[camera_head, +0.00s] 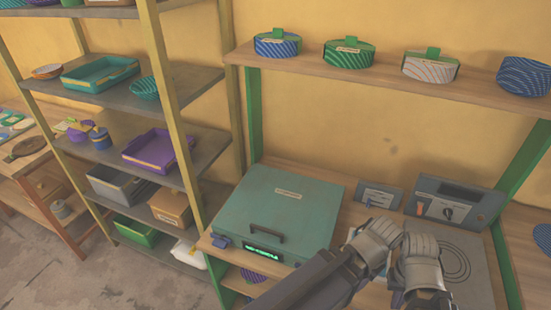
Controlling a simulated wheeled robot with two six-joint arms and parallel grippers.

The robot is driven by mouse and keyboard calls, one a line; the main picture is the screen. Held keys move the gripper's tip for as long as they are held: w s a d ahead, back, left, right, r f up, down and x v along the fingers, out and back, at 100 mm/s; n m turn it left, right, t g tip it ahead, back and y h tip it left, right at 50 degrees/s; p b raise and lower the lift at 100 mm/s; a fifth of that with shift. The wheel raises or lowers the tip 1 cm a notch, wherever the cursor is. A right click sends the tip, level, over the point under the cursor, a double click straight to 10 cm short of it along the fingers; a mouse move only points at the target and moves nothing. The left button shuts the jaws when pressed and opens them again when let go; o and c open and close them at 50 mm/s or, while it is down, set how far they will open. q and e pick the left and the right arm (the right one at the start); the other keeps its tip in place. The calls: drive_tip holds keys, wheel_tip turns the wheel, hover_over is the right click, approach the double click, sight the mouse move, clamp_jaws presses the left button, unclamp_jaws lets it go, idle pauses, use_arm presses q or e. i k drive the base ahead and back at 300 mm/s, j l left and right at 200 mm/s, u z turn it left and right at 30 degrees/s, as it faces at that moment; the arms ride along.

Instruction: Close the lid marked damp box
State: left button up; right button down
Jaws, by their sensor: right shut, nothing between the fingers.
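A wide teal box (235,240) stands on the wooden bench, with a dark handle (282,234) on its lid (270,205). The lid lies flat over the box and looks down; I cannot tell whether a thin gap remains. A small label (288,193) on the lid is too small to read. A green lit display (262,252) is on the front. My right gripper (428,298) is at the lower right, to the right of the box and apart from it. It is shut and empty, with its fingertips poorly visible.
A small panel (380,196) and a control unit with a knob (453,205) stand behind my arm, near a plate with ring marks (465,262). Round lidded pots (348,55) line the shelf above. A loaded shelf rack (165,90) stands left of the bench.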

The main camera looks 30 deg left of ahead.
sight(294, 215)
drive_tip(key=k+j, duration=0.15)
drive_tip(key=j, duration=0.25)
drive_tip(key=k+j+z, duration=0.1)
drive_tip(key=j, duration=0.3)
drive_tip(key=k+j, duration=0.2)
drive_tip(key=j, duration=0.2)
drive_tip(key=k+j, duration=0.15)
drive_tip(key=j, duration=0.2)
drive_tip(key=k+j+z, duration=0.1)
drive_tip(key=j, duration=0.3)
